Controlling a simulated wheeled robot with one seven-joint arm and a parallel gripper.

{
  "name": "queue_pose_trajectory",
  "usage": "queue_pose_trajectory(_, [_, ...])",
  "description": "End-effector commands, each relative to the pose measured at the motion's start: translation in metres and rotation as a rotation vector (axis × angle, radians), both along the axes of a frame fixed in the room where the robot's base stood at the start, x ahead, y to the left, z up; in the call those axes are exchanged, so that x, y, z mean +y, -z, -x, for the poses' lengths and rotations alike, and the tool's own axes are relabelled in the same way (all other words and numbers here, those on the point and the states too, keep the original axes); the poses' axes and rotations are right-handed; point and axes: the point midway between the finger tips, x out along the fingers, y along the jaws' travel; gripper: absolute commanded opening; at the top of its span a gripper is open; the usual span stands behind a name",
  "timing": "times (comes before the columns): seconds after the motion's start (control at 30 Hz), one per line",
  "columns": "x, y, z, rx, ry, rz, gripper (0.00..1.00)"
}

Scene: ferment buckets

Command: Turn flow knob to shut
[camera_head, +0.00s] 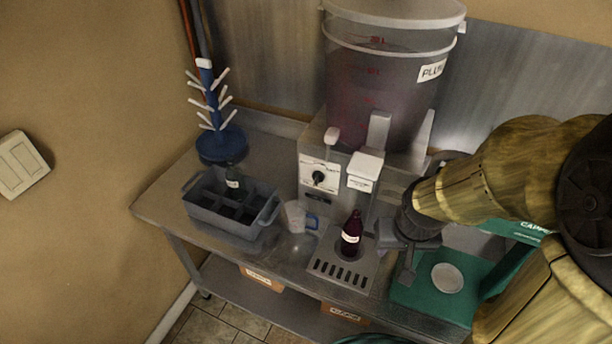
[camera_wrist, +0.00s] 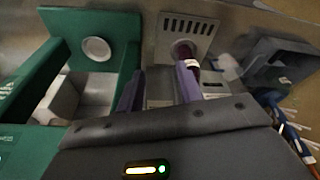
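The flow knob (camera_head: 319,178) is a black dial on a white panel on the front of the grey filling machine (camera_head: 313,150). Its exact setting is too small to read. My gripper (camera_head: 407,262) is to the right of and below the knob, beside the drip tray and apart from the panel. In the wrist view my gripper (camera_wrist: 158,88) has its two fingers spread with nothing held between them. I cannot make out the knob in the wrist view. A dark red bottle (camera_head: 352,236) stands upright on the drip tray (camera_head: 328,268); the bottle also shows in the wrist view (camera_wrist: 184,52).
A bucket marked PLUM (camera_head: 375,95) sits on the machine. A green capper (camera_head: 425,298) stands close to my gripper on the right. A clear jug (camera_head: 297,217), a grey crate (camera_head: 218,218) with a bottle and a blue drying tree (camera_head: 212,140) are at left.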

Motion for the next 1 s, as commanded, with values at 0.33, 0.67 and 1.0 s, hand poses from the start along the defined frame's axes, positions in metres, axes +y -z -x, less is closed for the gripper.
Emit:
queue_pose_trajectory(0.33, [0.0,0.0,0.0,-0.001,0.001,-0.001,0.48])
queue_pose_trajectory(0.67, [0.056,0.029,-0.06,-0.167,0.04,-0.091,0.53])
queue_pose_trajectory(1.0, [0.146,0.075,-0.134,-0.497,0.172,-0.119,0.53])
